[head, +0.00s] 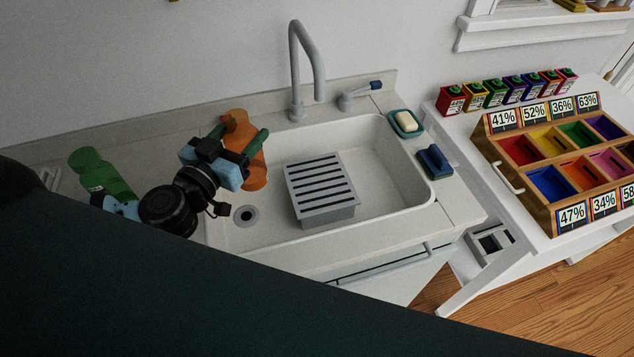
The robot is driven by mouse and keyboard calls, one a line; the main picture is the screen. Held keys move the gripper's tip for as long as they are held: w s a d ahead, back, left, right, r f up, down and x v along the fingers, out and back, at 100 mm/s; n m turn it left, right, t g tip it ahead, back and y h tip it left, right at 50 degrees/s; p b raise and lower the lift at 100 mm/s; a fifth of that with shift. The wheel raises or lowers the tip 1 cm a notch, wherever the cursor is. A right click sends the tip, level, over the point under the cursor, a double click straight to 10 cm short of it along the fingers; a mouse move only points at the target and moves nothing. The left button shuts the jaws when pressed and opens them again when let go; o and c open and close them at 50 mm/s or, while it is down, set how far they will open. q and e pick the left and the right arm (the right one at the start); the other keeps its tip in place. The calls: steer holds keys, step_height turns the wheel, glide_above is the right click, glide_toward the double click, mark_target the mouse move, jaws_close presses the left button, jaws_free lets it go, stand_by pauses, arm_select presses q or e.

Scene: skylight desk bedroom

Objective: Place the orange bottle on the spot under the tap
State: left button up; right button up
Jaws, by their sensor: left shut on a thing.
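The orange bottle (257,177) is above the left end of the sink (408,165), a little tilted in the picture. My left gripper (236,140) is shut on it, and its fingers and blue parts hide the bottle's middle. The tap (305,65) rises from the sink's back edge, to the right of the bottle, with its spout curving forward over the basin. A grey slatted stand (321,188) is in the basin below and in front of the spout; nothing is on it. My right gripper does not show.
A green bottle (100,172) is on the left. A tap lever (360,94), a soap dish (406,124) and a blue sponge-like block (434,161) are along the sink's back and right edges. A drain (246,215) is left of the stand. A wooden compartment box (540,212) stands right.

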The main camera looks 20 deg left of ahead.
arm_select(q)
steer(key=a+r, duration=0.1)
steer(key=a+r+p, duration=0.1)
steer(key=a, duration=0.1)
steer(key=shift+w+r+h, duration=0.15)
steer(key=shift+w+h, duration=0.05)
steer(key=shift+h, duration=0.1)
step_height(320, 180, down, 5)
steer(key=shift+f+b, duration=0.15)
steer(key=shift+b, duration=0.2)
step_height(320, 180, down, 2)
steer(key=shift+f+g+b, duration=0.15)
steer(key=shift+g+b, duration=0.15)
steer(key=shift+b, duration=0.5)
steer(key=shift+f, duration=0.15)
steer(key=shift+b, duration=0.3)
steer(key=shift+r, duration=0.2)
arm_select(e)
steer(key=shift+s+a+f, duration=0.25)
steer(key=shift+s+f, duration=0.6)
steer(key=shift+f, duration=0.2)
arm_select(q)
steer(key=shift+w, duration=0.1)
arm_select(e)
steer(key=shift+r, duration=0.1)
